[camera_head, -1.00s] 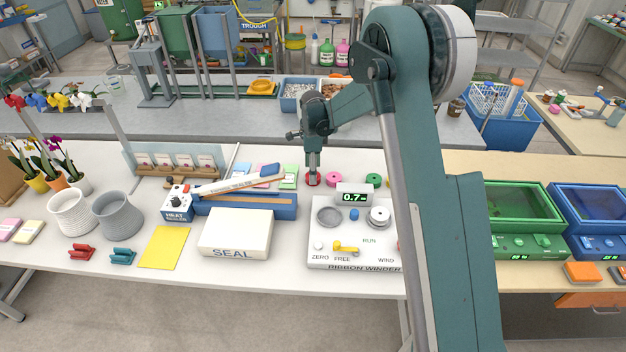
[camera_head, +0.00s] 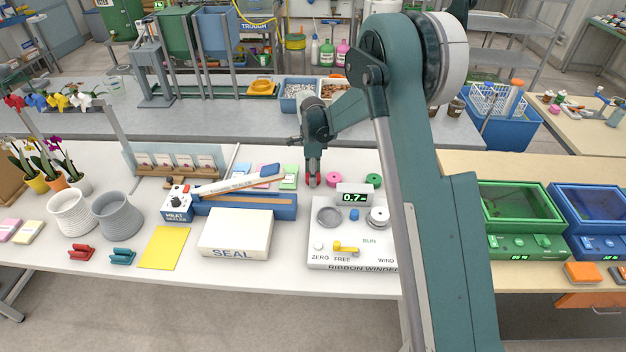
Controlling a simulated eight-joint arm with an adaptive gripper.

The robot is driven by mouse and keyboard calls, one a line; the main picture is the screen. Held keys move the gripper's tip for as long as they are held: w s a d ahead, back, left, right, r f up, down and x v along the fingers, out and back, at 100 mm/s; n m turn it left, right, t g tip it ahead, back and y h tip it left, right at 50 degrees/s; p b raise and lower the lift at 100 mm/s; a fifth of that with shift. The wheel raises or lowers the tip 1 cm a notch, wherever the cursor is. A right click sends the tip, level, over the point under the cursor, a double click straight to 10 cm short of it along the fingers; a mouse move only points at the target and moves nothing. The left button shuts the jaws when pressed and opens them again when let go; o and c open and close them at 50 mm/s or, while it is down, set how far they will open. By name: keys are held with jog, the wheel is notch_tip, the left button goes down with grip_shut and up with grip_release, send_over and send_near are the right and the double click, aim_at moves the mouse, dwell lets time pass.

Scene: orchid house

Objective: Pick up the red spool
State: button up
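The red spool (camera_head: 313,181) is on the white table, left of the pink spool (camera_head: 334,179) and behind the ribbon winder (camera_head: 340,258). It shows only in part, as my gripper covers some of it. My gripper (camera_head: 313,176) points down at the red spool, with its fingers at or around it. At this size I cannot tell whether the fingers are open or closed on it, or whether they touch it. The spool looks to be at table height.
A green spool (camera_head: 374,180) stands right of the pink one. The winder's display (camera_head: 354,197) rises just in front. The heat sealer (camera_head: 240,203) and a green pad (camera_head: 289,172) lie to the left. My arm hides the table's right part.

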jog(key=shift+c, duration=0.8)
notch_tip(320, 180, up, 10)
jog(key=shift+s, duration=0.1)
dwell(0.7)
